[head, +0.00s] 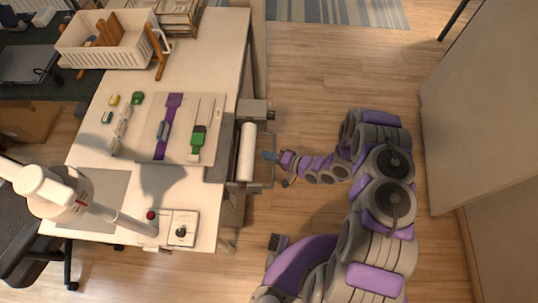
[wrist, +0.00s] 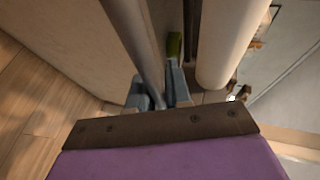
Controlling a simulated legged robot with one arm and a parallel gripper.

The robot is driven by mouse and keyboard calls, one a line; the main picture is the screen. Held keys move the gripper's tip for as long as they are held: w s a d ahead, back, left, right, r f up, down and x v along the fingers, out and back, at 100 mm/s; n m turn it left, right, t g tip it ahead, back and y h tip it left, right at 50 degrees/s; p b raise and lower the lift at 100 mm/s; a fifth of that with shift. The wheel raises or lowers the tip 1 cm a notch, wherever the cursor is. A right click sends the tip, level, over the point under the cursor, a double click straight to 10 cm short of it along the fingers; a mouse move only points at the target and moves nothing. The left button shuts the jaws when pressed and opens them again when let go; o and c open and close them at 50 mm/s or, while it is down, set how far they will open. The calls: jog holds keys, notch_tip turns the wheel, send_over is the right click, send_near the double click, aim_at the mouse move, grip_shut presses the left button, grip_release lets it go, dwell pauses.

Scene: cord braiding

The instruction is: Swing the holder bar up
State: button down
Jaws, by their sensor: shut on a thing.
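The holder bar (head: 273,174) is a thin grey bar frame on the outer side of the white roll (head: 247,152) at the table's right edge. My gripper (head: 270,156) reaches it from the right, with its blue-grey fingers at the bar. In the wrist view the bar (wrist: 143,50) runs down between the fingers (wrist: 160,100), which are shut on it. The white roll (wrist: 226,45) lies to the right of the bar, apart from the fingers. The exact contact is partly hidden by the fingers.
The table (head: 215,55) carries a board (head: 180,140) with purple and green cords, a white basket (head: 110,38), a white lamp (head: 60,192) and a small box with a knob (head: 179,229). Wooden floor (head: 315,80) is clear right of the table; a pale panel (head: 485,110) stands further right.

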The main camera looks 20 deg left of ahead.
jog(key=shift+s+a+r+n+t+h+p, duration=0.2)
jog(key=shift+r+n+h+p, duration=0.3)
jog(key=shift+h+p, duration=1.05)
jog(key=shift+w+a+r+n+t+h+p, duration=0.1)
jog(key=shift+r+n+t+h+p, duration=0.3)
jog(key=shift+h, duration=1.9)
jog(key=shift+s+a+r+n+t+h+p, duration=0.15)
jog(key=shift+r+n+h+p, duration=0.5)
jog(key=shift+h+p, duration=1.05)
jog(key=shift+r+h+b, duration=0.2)
jog(key=shift+h+b, duration=0.2)
jog(key=shift+h, duration=0.05)
jog(key=c, duration=1.1)
grip_release()
jog(key=shift+w+a, duration=0.1)
jog(key=shift+a, duration=0.1)
jog(key=shift+c, duration=0.2)
